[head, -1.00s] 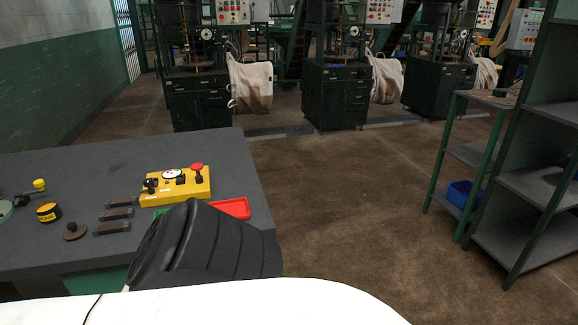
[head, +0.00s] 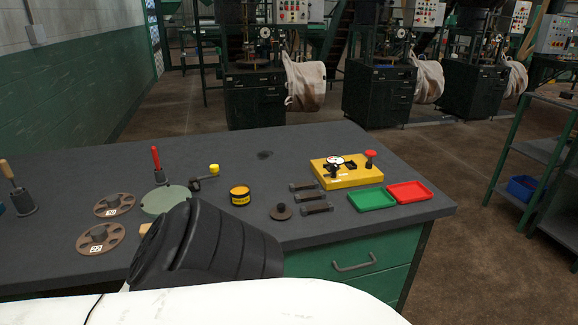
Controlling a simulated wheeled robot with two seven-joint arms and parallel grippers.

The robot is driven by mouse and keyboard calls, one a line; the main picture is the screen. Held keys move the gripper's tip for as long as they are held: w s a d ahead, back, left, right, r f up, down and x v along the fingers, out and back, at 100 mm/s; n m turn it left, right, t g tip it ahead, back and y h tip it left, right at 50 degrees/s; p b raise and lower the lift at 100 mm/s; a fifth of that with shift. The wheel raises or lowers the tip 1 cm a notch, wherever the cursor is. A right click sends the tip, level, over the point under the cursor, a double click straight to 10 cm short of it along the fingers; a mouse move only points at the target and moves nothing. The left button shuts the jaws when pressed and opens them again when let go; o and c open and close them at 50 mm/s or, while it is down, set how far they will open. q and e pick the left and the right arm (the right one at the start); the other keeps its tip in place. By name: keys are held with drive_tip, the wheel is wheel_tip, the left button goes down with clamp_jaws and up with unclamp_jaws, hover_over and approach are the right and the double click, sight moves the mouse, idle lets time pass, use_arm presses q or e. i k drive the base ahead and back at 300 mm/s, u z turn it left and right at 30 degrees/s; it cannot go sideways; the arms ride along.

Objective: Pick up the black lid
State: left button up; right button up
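Neither of my grippers is in view. A small dark round lid-like disc with a knob (head: 281,211) lies on the grey workbench (head: 330,222), right of the yellow tin. The yellow tin (head: 240,196) has a dark top and a dark label band. A flat dark round patch (head: 265,154) shows farther back on the bench; I cannot tell what it is. Which of these is the black lid is not certain from this view. A black ribbed part of my arm covers the bench's front middle.
A yellow control box (head: 346,173) with a red knob, a green tray (head: 371,199) and a red tray (head: 410,192) sit at the right. Reel-like discs (head: 101,238) and a pale green round block (head: 165,200) sit left.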

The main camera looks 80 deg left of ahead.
sight(280, 212)
drive_tip(key=k, duration=0.25)
drive_tip(key=u, duration=1.15)
